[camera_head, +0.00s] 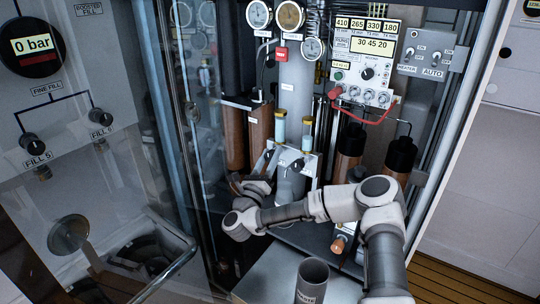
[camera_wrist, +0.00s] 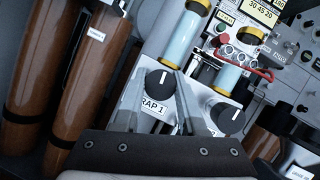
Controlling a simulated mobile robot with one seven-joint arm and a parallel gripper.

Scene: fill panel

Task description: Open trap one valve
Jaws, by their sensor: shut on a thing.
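The trap one valve is a black knob (camera_wrist: 158,80) with a white pointer mark, on a white plate (camera_wrist: 195,112). Its label, partly hidden, reads "RAP 1" (camera_wrist: 152,105). In the head view the plate (camera_head: 286,158) sits low in the cabinet, below two clear tubes. My gripper (camera_wrist: 172,95) is at the knob from the front, its fingers shut on it. The fingers cover part of the knob, so the exact contact is hard to see.
A second black knob (camera_wrist: 231,116) is close by on the right. Clear blue tubes (camera_wrist: 185,40) rise behind the plate. Brown cylinders (camera_wrist: 85,80) stand at left. A glass door (camera_head: 180,120) is left of my arm. A grey cup (camera_head: 312,280) stands in front.

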